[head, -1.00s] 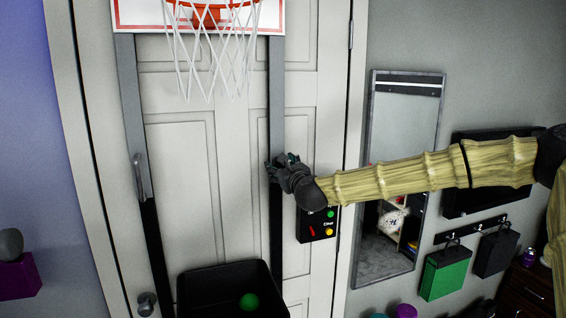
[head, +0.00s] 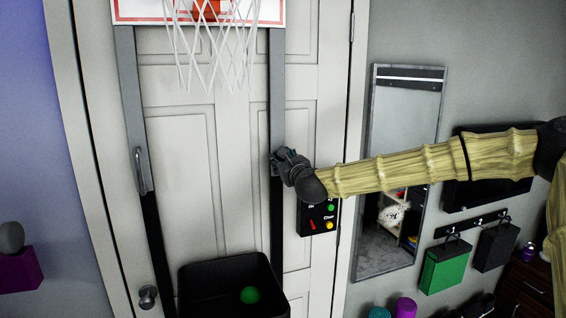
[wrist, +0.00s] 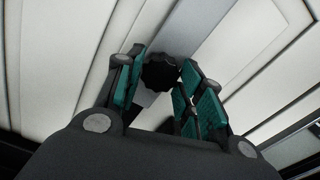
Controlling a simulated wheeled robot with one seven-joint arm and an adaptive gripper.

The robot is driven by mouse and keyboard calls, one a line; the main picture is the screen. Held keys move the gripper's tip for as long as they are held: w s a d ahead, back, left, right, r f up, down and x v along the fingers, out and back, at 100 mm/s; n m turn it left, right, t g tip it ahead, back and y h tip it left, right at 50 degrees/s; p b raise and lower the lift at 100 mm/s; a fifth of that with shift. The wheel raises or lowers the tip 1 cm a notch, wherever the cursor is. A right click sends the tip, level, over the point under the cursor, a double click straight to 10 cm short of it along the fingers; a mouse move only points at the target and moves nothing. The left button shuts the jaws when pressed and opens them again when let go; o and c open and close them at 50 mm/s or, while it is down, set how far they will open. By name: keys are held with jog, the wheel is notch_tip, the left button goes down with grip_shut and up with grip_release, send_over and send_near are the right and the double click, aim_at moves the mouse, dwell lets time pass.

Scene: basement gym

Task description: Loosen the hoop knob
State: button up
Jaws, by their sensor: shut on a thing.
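The hoop (head: 206,10) has a white net (head: 212,60) and hangs at the top of the door. It stands on two grey posts; the right post (head: 277,95) runs down to my gripper. My gripper (head: 277,160) is at this right post and covers the knob in the head view. In the wrist view the black, scalloped knob (wrist: 160,72) sits between the teal-padded fingers of my gripper (wrist: 162,88). The fingers are shut on it. The knob's turn state cannot be told.
A black bin (head: 225,275) with a green ball (head: 250,295) is below the hoop. A black control box (head: 318,222) with coloured buttons is just under my gripper. A handle (head: 140,170) is on the left post. A mirror (head: 400,110) hangs to the right.

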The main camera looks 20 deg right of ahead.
jog(key=n+b, duration=0.4)
jog(key=b, duration=0.1)
jog(key=shift+f+n, duration=0.2)
jog(key=shift+n, duration=0.1)
jog(key=n+b, duration=0.4)
jog(key=shift+r, duration=0.1)
jog(key=n+b, duration=0.2)
jog(key=n, duration=0.3)
jog(key=shift+b, duration=0.35)
jog(key=shift+n+b, duration=0.85)
jog(key=shift+n, duration=1.05)
jog(key=shift+r, duration=0.1)
jog(key=o, duration=1)
jog(key=shift+s, duration=0.1)
